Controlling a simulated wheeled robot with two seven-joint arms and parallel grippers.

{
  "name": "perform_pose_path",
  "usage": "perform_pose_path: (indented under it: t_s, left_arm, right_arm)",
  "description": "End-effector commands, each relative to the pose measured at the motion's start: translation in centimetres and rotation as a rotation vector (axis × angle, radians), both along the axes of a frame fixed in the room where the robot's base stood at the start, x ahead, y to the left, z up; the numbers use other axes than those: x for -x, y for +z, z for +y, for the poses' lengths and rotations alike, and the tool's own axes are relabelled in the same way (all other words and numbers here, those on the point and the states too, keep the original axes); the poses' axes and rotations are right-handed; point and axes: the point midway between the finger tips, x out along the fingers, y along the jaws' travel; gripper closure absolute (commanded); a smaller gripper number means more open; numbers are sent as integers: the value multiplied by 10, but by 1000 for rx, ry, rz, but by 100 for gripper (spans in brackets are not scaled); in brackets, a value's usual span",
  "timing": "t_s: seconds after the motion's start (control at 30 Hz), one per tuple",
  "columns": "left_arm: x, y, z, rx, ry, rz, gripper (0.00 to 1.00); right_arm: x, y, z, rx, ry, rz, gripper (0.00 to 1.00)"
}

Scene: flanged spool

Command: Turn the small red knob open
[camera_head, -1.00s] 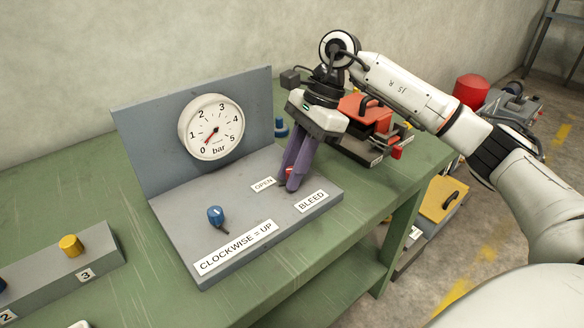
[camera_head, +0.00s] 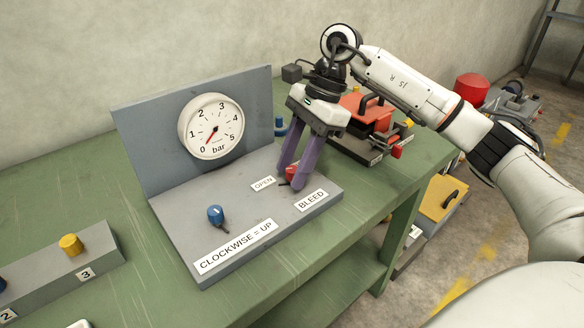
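The small red knob (camera_head: 291,173) sits on the grey panel base beside the OPEN (camera_head: 263,184) and BLEED (camera_head: 311,201) labels. My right gripper (camera_head: 290,177) points down over it with its two purple fingers spread. The knob shows partly between the fingers, and the right finger hides some of it. I see a gap between the fingers; contact with the knob cannot be told. The dark pointer by the knob is mostly hidden, so its exact angle is unclear. My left gripper is out of view.
The gauge (camera_head: 211,127) on the panel's back plate has its needle near 0. A blue knob (camera_head: 216,214) stands left on the base, above the CLOCKWISE = UP label (camera_head: 236,247). A red device (camera_head: 367,114) stands behind, right of the gripper.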

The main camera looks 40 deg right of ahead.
Motion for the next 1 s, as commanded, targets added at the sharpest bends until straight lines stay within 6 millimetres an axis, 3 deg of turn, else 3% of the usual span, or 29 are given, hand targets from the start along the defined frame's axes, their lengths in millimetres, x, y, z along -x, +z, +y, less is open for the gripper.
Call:
perform_pose_path:
  t_s: [0.3,0.5,1.0]
  left_arm:
    - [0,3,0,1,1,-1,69]
    - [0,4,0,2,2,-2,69]
    - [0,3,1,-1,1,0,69]
  right_arm:
    - [2,59,-23,-2,-2,-6,62]
    - [3,82,-33,-2,-1,-4,62]
    - [4,88,-36,-1,0,-2,62]
